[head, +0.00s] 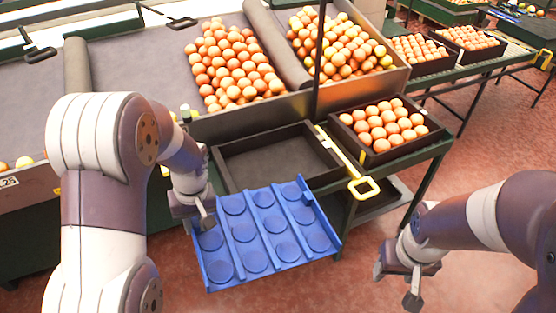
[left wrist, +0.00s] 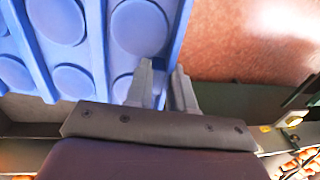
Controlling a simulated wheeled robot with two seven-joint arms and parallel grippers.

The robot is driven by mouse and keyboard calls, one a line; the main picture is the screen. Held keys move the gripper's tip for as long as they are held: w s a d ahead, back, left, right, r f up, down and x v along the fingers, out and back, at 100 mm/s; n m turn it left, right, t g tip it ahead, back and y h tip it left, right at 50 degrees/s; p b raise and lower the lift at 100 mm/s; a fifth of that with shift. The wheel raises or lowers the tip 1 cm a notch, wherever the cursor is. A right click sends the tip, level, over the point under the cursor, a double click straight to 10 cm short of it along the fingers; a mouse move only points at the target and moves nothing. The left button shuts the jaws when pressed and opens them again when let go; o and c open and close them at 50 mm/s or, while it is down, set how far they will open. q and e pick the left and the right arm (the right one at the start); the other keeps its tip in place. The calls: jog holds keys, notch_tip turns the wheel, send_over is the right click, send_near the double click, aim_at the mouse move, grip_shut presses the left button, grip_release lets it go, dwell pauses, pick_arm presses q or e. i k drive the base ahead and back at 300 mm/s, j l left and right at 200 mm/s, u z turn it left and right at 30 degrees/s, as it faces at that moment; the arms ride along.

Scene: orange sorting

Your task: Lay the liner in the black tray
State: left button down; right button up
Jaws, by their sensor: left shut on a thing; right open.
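The blue liner (head: 262,232), a panel with rows of round cups, hangs in the air in front of the table in the head view. My left gripper (head: 207,222) is shut on its left edge. In the left wrist view, the fingers (left wrist: 165,88) pinch the edge of the liner (left wrist: 75,45). The black tray (head: 270,160) sits empty on the table behind the liner, and the liner hides part of its front. My right gripper (head: 396,285) is open and empty at the lower right, apart from the liner.
A black tray full of oranges (head: 384,126) stands right of the empty tray. A yellow-handled tool (head: 350,168) lies between them. Sorting bins of oranges (head: 235,65) rise behind, with a dark upright post (head: 318,60). Open floor (head: 450,160) lies to the right.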

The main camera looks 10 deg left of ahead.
aim_at(275, 169)
jog(key=i, duration=1.2)
